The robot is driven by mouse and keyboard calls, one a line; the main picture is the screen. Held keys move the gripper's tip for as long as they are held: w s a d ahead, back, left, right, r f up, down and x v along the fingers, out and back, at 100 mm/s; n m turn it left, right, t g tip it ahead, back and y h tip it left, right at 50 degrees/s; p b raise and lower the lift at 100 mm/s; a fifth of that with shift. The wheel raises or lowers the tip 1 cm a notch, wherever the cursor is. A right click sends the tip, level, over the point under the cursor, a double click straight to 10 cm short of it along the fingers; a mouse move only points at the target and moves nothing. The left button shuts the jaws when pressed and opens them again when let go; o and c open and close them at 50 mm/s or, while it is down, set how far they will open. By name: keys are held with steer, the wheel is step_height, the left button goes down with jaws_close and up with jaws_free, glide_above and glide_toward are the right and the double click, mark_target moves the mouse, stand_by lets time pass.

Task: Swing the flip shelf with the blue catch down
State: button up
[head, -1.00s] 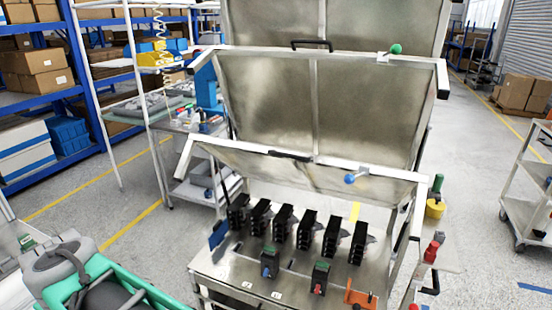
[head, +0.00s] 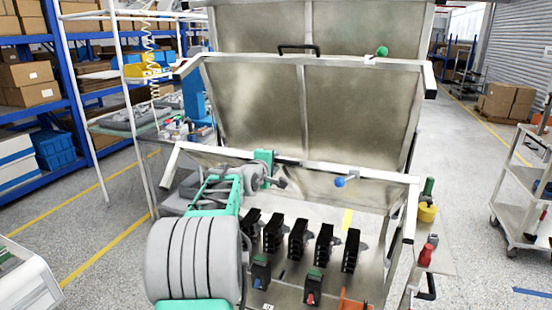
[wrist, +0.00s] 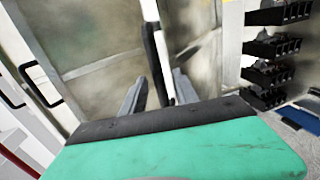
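The flip shelf with the blue catch (head: 384,192) is the lowest of the raised panels, tilted up above the bench in the head view. Its blue catch (head: 340,182) is a ball knob near the front edge, right of my gripper. My gripper (head: 280,181) is at the middle of that edge, partly hidden by my arm. In the wrist view the two grey fingers (wrist: 158,93) are apart, one on each side of the shelf's black handle (wrist: 155,58) and pale edge. I cannot tell whether they touch it.
Another raised shelf with a green catch (head: 382,52) and black handle (head: 298,48) stands behind. Several black breakers (head: 298,240) line the bench under the shelf. A red-topped bottle (head: 427,252) and a yellow container (head: 427,212) are at the right. A cart (head: 525,212) stands further right.

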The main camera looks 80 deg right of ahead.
steer(key=shift+d+f, duration=0.15)
steer(key=shift+d, duration=0.4)
steer(key=shift+c, duration=0.6)
jaws_close()
stand_by(0.5)
